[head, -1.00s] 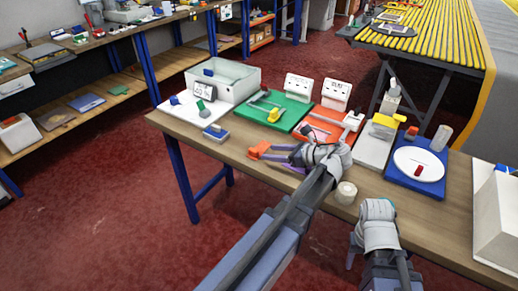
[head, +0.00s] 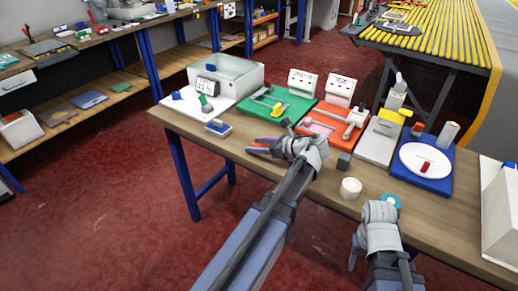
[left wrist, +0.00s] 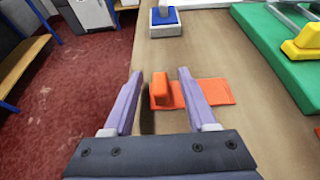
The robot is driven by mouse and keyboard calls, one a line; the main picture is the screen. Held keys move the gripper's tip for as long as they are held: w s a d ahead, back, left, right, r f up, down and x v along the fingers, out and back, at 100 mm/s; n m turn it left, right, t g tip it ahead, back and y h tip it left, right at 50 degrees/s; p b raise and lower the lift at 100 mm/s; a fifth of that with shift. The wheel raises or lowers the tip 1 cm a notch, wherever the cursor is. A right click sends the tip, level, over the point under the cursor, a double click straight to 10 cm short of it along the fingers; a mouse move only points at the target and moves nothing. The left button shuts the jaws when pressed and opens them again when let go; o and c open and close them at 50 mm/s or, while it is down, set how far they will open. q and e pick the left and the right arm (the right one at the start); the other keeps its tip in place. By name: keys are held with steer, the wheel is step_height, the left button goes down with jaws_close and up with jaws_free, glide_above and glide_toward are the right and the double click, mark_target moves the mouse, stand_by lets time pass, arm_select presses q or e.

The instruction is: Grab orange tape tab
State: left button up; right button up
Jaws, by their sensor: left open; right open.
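The orange tape tab (left wrist: 160,88) is a small upright orange block at the table's front edge. A flat orange strip (left wrist: 216,91) lies beside it to the right, reaching past my right-hand finger in the left wrist view. My left gripper (left wrist: 160,74) is open, with one purple finger on each side of the tab. A gap shows on the left side; on the right the finger is close, and I cannot tell if it touches. In the head view my left gripper (head: 252,147) largely hides the tab. My right gripper (head: 354,256) is open and empty in front of the table.
A blue-and-white block (head: 218,127) stands beyond the tab. A green board (head: 277,106) and an orange-red board (head: 326,130) lie behind my left gripper. A white roll (head: 350,188) and a dark block (head: 344,161) stand to its right.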

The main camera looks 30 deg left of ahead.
arm_select(q)
jaws_close()
stand_by(0.3)
steer(key=shift+r, duration=0.1)
stand_by(0.4)
